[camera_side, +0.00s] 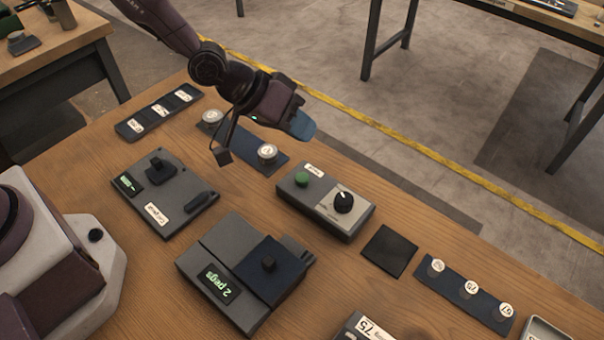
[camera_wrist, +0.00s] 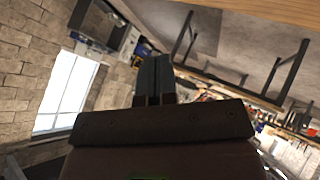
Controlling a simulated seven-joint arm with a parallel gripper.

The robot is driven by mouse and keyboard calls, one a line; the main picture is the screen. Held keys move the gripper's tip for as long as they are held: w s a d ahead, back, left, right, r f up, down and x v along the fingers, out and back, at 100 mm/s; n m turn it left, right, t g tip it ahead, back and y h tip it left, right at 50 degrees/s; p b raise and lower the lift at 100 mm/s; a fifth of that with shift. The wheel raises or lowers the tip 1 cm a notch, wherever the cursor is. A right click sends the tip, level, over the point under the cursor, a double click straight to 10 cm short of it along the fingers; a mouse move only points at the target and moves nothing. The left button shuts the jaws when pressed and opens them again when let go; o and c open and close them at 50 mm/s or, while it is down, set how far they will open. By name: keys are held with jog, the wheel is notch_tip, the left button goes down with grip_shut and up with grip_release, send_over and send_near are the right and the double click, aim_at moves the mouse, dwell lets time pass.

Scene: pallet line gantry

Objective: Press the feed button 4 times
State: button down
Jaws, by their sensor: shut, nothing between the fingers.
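The green button (camera_side: 302,179), which I take for the feed button, sits on top of a grey control box (camera_side: 325,205) with a black knob (camera_side: 343,202). The small label beside the button is too small to read for sure. My gripper (camera_side: 303,127) is above the table, behind and apart from the box, with its blue fingers pointing right. The fingers are shut and empty. They also show in the wrist view (camera_wrist: 153,78), which faces the room; the button is not seen there.
A grey unit with a "2 pegs" display (camera_side: 217,282) stands in front of the box. Another grey device (camera_side: 166,195) is at left. Dark strips with labelled pegs lie behind (camera_side: 268,155) and at right (camera_side: 468,291). A black pad (camera_side: 388,251) lies right of the box.

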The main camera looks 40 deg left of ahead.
aim_at(300, 174)
jog(key=shift+r, duration=0.65)
jog(key=shift+f, duration=4.45)
jog(key=shift+f, duration=0.1)
jog(key=shift+f, duration=0.3)
jog(key=shift+f, duration=0.55)
jog(key=shift+r, duration=1)
